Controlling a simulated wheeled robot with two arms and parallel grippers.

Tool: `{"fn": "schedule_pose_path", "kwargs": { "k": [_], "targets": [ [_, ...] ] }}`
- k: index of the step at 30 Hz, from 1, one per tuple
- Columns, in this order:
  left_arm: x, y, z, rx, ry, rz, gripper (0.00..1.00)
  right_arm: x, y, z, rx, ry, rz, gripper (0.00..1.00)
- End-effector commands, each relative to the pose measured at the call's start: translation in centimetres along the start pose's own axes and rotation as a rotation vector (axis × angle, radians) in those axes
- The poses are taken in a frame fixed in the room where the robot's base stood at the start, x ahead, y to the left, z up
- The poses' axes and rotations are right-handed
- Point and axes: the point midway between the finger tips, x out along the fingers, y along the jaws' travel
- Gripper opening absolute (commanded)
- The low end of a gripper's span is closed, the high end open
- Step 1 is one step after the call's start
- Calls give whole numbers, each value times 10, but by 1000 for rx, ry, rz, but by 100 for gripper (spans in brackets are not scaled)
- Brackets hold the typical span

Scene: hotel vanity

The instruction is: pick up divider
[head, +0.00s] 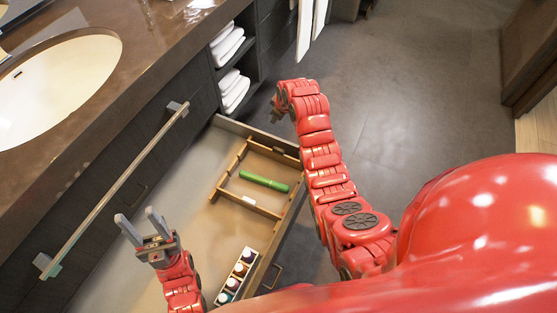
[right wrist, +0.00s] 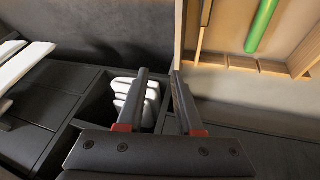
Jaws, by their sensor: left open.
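The divider (head: 233,164) is a light wooden frame lying in the far part of the open drawer. A green cylindrical item (head: 264,181) lies inside it. Part of the wooden framing (right wrist: 242,62) and the green item (right wrist: 262,25) show at the upper right of the right wrist view. My left gripper (head: 136,214) is open and empty, to the left of the divider and nearer the vanity front. My right gripper (head: 276,112) is beyond the drawer's far corner, apart from the divider. In the right wrist view its fingers (right wrist: 160,74) are spread with nothing between them.
Several small bottles (head: 238,270) stand in a box in the near part of the drawer. White towels (head: 234,92) fill open shelves past the drawer. A long bar handle (head: 120,185) runs along the vanity front below the sink (head: 55,85). The floor (head: 400,90) is clear.

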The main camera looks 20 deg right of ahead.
Motion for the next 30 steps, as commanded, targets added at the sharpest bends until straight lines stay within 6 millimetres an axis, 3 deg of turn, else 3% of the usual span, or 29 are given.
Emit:
{"fn": "schedule_pose_path", "kwargs": {
  "k": [4,11,14,24,30],
  "targets": [
    [-14,1,2,0,0,0,50,-11,-20,22,-57,-135,-149,35],
    [-18,1,3,0,0,0,50,-25,-36,38,-98,-224,-261,35],
    [-19,1,3,0,0,0,50,-14,-41,42,-100,-230,-269,35],
    [-26,1,4,0,0,0,50,56,-58,59,-98,-227,-266,35],
    [-29,1,5,0,0,0,50,79,-63,64,-98,-226,-264,35]
  ]
}}
